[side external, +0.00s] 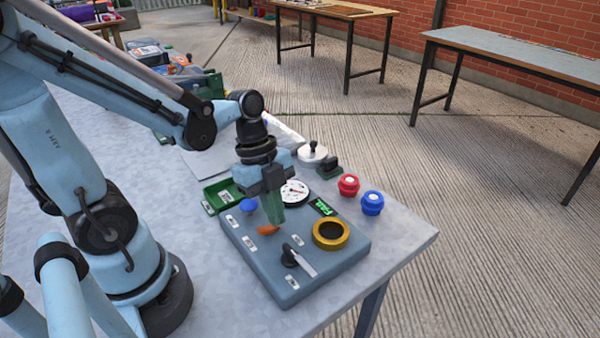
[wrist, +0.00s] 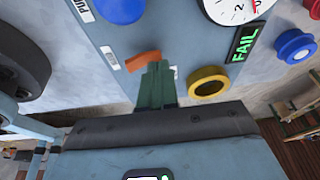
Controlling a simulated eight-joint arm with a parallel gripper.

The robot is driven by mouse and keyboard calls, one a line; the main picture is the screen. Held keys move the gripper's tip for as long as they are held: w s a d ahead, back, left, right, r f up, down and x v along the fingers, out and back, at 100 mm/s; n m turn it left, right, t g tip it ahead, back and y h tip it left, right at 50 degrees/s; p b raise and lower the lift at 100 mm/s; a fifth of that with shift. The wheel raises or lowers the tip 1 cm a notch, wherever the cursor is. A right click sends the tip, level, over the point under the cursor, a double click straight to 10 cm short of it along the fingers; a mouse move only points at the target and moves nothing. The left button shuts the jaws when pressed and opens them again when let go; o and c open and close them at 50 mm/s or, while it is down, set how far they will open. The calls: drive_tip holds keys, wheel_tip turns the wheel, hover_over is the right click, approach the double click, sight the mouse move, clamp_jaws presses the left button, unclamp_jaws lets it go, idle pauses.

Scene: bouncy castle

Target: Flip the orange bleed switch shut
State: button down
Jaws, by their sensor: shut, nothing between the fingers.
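The orange bleed switch (side external: 268,229) is a small lever on the grey-blue control panel (side external: 262,262), between a blue knob and a black lever. It also shows in the wrist view (wrist: 143,61), just left of my fingertips. My gripper (side external: 274,216) points down over the panel with its green fingers shut and empty. In the wrist view my gripper (wrist: 156,70) has its tips right beside the orange switch; I cannot tell whether they touch it. The fingers hide part of the panel near the switch.
The panel also carries a blue knob (side external: 249,205), a round gauge (side external: 294,193), a green FAIL display (side external: 322,208), a yellow ring (side external: 331,234) and a black lever with a pale handle (side external: 300,262). Red (side external: 348,185) and blue (side external: 372,203) knobs stand beyond.

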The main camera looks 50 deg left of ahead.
drive_tip(key=shift+s+r, duration=0.15)
drive_tip(key=shift+s, duration=0.6)
drive_tip(key=shift+r, duration=0.8)
wheel_tip(320, 180, up, 12)
drive_tip(key=w+a, duration=0.2)
drive_tip(key=a, duration=0.1)
drive_tip(key=shift+w+f, duration=0.2)
drive_tip(key=shift+w, duration=0.15)
